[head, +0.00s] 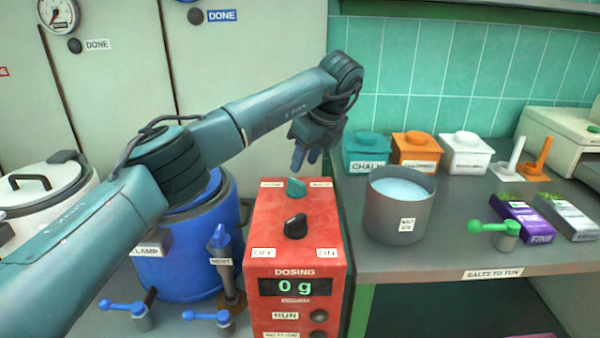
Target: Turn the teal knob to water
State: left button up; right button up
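The teal knob (296,187) sits on top of the red dosing box (262,215), towards its back edge. A small label lies on each side of the knob; I cannot read them surely. The knob's pointer direction is hard to tell. My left gripper (305,163) hangs above and slightly behind the knob, fingers pointing down. Its two fingertips look slightly apart, with nothing between them, and it appears clear of the knob. My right gripper is not in view.
A black knob (295,226) stands in front of the teal one, between OFF and ON labels. The display (295,286) reads 0 g. A blue drum (180,265) stands left of the box. A metal pot (398,212) and lidded tubs stand on the counter at right.

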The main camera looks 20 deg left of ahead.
pick_arm(q)
jog(key=v, duration=0.7)
